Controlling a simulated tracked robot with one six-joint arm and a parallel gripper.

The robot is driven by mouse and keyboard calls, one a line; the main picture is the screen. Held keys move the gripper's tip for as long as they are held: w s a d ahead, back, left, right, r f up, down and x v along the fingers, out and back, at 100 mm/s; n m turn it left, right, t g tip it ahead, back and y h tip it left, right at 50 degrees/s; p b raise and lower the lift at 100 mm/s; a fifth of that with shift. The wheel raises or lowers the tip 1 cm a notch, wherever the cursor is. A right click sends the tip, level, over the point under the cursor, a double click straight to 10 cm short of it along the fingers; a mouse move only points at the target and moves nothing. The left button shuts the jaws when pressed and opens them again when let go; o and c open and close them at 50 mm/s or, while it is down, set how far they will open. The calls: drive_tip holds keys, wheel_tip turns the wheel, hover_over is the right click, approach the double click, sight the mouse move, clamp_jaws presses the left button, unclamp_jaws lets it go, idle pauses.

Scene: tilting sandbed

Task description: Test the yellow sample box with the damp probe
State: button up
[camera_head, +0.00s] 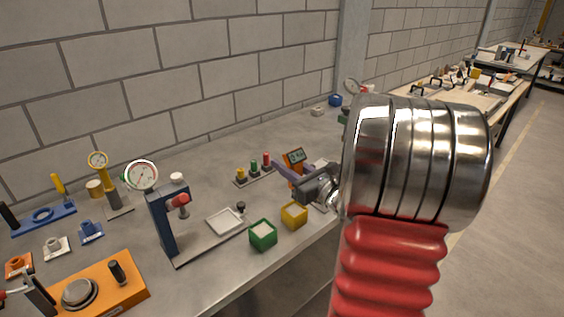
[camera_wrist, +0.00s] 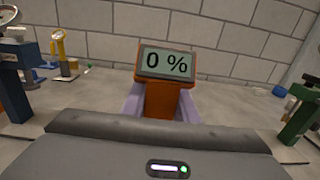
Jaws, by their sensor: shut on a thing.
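The yellow sample box (camera_head: 294,216) is a small open-topped cube near the front edge of the bench in the head view, with pale material inside. The damp probe (camera_head: 295,157) is orange with a grey display; in the wrist view its display (camera_wrist: 166,63) reads 0 %. My gripper (camera_head: 292,173) is shut on the probe's body, its lilac fingers on either side. It is behind the yellow box in the head view. The probe's lower end is hidden in both views. The yellow box does not show in the wrist view.
A green box (camera_head: 263,235) stands just left of the yellow one. A blue press stand (camera_head: 165,220) and white tray (camera_head: 225,220) are further left. A rack of coloured pegs (camera_head: 254,170) stands behind. A green stand (camera_wrist: 300,115) is at right in the wrist view.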

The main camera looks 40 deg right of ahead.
drive_tip(key=shift+f, duration=0.15)
drive_tip(key=shift+f, duration=1.7)
drive_tip(key=shift+f, duration=2)
drive_tip(key=shift+r, duration=0.1)
idle(2.0)
wheel_tip(320, 180, up, 7)
idle(0.6)
